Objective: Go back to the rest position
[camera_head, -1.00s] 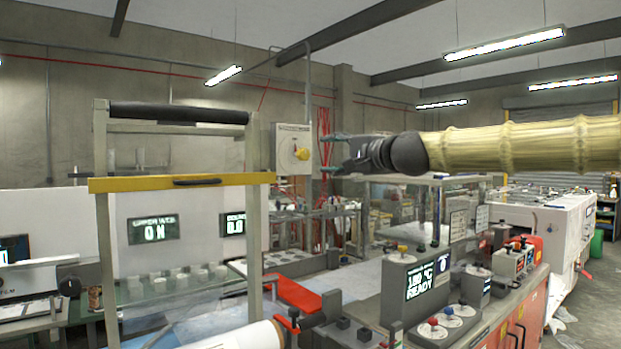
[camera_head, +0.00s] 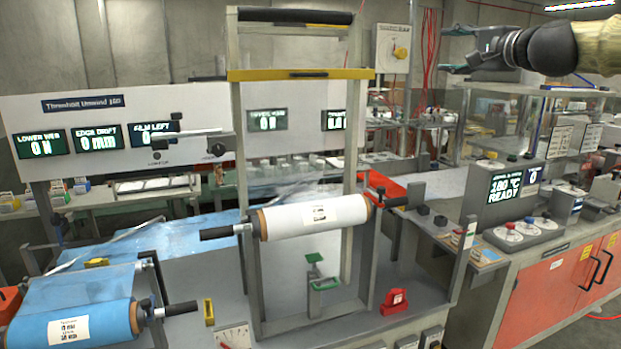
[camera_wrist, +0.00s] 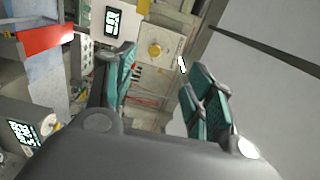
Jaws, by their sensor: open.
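My gripper (camera_head: 462,62) is at the upper right of the head view, raised in the air and pointing left, with my sleeved arm behind it at the right edge. Its two teal-padded fingers also show in the wrist view (camera_wrist: 158,90), spread apart with nothing between them. It appears clear of the machines. Beyond the fingers, the wrist view shows a wall box with a yellow knob (camera_wrist: 155,49), which is also left of the gripper in the head view (camera_head: 400,52).
A metal frame with a yellow bar (camera_head: 300,74) stands mid-picture, holding a white film roll (camera_head: 300,219). A blue film roll (camera_head: 75,325) is at lower left. A control unit reading 180 °C READY (camera_head: 508,187) sits on the right bench. Orange cabinet doors (camera_head: 550,297) are below.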

